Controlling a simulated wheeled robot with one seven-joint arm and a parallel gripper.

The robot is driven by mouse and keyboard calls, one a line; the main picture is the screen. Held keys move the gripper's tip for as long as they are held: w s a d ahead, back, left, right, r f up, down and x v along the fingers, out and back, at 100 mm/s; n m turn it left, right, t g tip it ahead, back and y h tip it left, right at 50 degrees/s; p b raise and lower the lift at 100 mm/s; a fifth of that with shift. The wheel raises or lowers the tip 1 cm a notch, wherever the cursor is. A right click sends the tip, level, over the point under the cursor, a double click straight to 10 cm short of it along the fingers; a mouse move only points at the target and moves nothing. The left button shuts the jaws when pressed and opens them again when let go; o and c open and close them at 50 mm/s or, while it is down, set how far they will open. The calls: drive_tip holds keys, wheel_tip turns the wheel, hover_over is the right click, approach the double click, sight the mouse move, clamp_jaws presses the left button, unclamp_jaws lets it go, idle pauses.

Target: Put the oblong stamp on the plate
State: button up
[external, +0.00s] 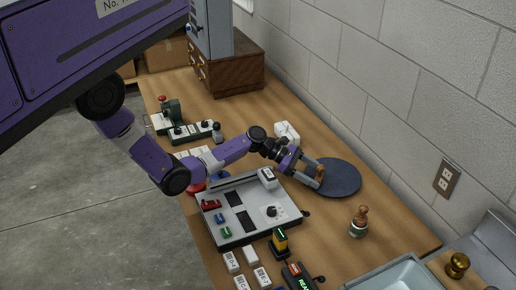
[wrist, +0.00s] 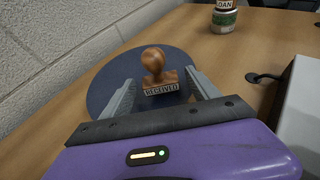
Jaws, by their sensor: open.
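In the external view the stamp (external: 320,172) shows at the plate's (external: 343,180) left side. My gripper (wrist: 160,97) is open, with one finger on each side of the stamp's block. In the external view my gripper (external: 312,174) reaches over the plate's left edge.
A round stamp labelled LOAN (external: 359,222) stands right of the plate, also in the wrist view (wrist: 224,16). A grey control panel (external: 245,212) lies left of my gripper. A wall (external: 390,100) runs behind the plate. A grey tray (external: 395,275) is at the front.

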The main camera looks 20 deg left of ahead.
drive_tip(key=shift+r, duration=0.15)
drive_tip(key=shift+a+r, duration=0.1)
drive_tip(key=shift+a, duration=0.2)
drive_tip(key=v, duration=1.1)
drive_tip(key=shift+a, duration=0.2)
